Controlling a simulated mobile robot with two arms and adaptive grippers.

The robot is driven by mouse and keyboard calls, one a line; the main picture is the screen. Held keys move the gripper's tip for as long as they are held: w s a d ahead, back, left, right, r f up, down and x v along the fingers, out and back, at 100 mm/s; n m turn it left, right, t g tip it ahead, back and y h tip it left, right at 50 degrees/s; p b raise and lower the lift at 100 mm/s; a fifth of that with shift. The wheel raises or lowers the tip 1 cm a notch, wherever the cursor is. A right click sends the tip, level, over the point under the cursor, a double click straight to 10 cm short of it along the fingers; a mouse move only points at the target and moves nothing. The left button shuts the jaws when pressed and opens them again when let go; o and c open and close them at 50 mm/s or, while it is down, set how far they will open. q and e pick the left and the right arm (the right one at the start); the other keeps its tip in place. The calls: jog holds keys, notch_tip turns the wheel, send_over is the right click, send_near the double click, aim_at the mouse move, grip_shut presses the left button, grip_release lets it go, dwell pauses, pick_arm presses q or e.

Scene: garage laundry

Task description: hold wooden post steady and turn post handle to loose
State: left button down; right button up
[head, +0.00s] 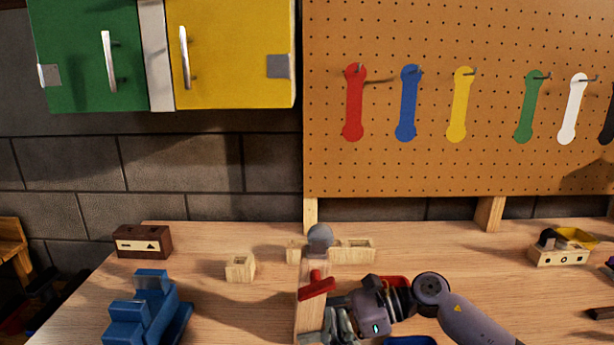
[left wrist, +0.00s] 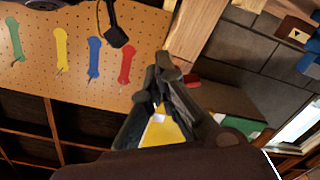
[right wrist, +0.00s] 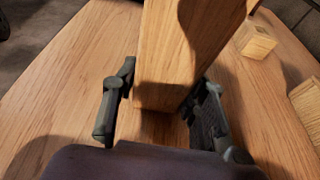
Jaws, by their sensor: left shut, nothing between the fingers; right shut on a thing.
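The wooden post (head: 309,317) stands at the bottom middle of the head view, with a red handle (head: 317,285) crosswise near its top. My right gripper (head: 338,322) comes in from the right and is shut on the post below the handle. In the right wrist view the post (right wrist: 185,60) sits between the two fingers (right wrist: 160,100). My left gripper (left wrist: 167,65) shows only in its own wrist view, shut and empty. Its fingertips are close to a wooden piece (left wrist: 195,30) and a small red part (left wrist: 192,80), probably the handle; I cannot tell whether they touch.
Another wooden block (head: 240,268) and a blue vise-like tool (head: 147,310) are to the left. A wooden box (head: 560,255) is at the right. The workbench (head: 215,300) is bare between block and post.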

pick_arm(q)
jog(key=shift+s+d+r, duration=0.1)
jog(key=shift+s+d, duration=0.05)
jog(key=shift+s, duration=0.85)
jog(key=shift+s+d, duration=0.1)
jog(key=shift+s, duration=0.85)
pick_arm(e)
jog(key=o, duration=0.9)
jog(key=shift+o, duration=0.2)
jog(key=shift+v, duration=4)
jog(key=shift+a, duration=0.1)
